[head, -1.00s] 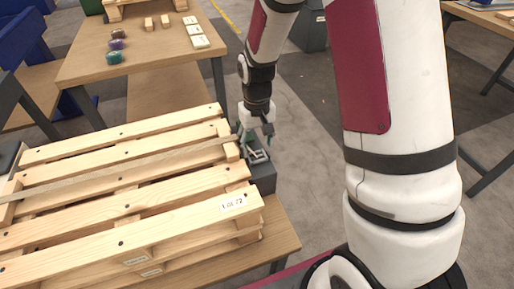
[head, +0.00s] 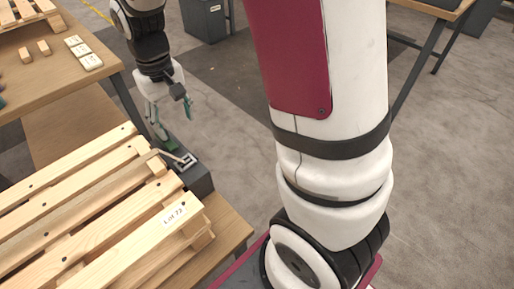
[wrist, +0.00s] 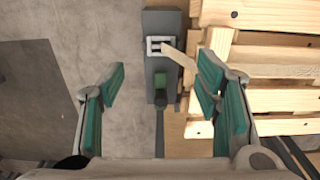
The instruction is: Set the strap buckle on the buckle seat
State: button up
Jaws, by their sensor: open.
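The strap buckle (wrist: 154,46), a small pale metal frame, lies on top of the dark grey block of the buckle seat (wrist: 162,22). It also shows in the head view (head: 188,161). The pale strap (wrist: 180,57) runs from the buckle toward the pallet. I cannot tell whether the buckle is fully down in the seat. My gripper (wrist: 163,72) is open and empty, with its green-padded fingers spread to either side of the block. In the head view my gripper (head: 173,115) is above the block, apart from the buckle.
A green lever-like part (wrist: 159,82) is on the block, nearer my gripper than the buckle. The wooden pallet (head: 95,205) stands beside the block on a table (head: 228,228). Another table (head: 85,85) with white tiles and small wooden blocks stands behind.

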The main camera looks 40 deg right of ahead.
jog(key=s+r, duration=1.1)
jog(key=s, duration=1.8)
jog(key=shift+d+r+t, duration=0.25)
jog(key=shift+r+t, duration=0.05)
jog(key=shift+r, duration=0.15)
notch_tip(320, 180, up, 20)
jog(key=t+p, duration=0.3)
jog(key=p, duration=1.5)
jog(key=shift+a+r+p, duration=0.2)
jog(key=shift+p, duration=0.15)
jog(key=shift+w, duration=0.1)
